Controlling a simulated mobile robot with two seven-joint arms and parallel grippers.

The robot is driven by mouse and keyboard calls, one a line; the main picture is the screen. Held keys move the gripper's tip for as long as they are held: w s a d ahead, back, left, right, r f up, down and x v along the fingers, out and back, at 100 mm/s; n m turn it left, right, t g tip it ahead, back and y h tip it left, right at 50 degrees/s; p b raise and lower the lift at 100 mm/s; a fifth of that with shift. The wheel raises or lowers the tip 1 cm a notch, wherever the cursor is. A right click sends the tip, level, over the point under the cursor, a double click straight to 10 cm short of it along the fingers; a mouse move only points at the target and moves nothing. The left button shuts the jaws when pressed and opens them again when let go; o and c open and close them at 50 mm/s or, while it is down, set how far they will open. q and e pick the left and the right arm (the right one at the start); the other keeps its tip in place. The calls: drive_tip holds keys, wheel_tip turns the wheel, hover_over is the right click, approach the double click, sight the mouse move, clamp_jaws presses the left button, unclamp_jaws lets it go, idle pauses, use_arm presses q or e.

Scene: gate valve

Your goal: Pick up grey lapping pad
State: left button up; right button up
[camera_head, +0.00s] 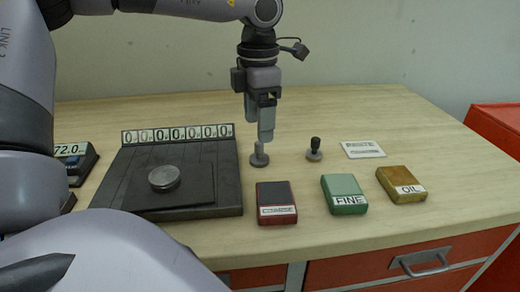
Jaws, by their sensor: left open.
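The grey lapping pad (259,156) stands upright on the wooden bench, a small grey disc with a grey knob on top. My left gripper (264,132) points straight down just above its knob, slightly to the right in the picture. The gripper is open and holds nothing. Its fingers overlap in this view, so the gap between them is hard to see, and whether they touch the knob I cannot tell. My right gripper is not in view.
A similar pad with a black knob (314,149) stands to the right. Red COARSE (277,200), green FINE (344,193) and brown OIL (401,184) blocks lie in front. A white label card (362,149) lies behind.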

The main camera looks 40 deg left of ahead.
sight(259, 152)
use_arm(q)
wheel_tip(259, 152, down, 7)
drive_tip(key=shift+s+d+r, duration=0.1)
drive_tip(key=shift+d+r, duration=0.05)
drive_tip(key=c, duration=1.2)
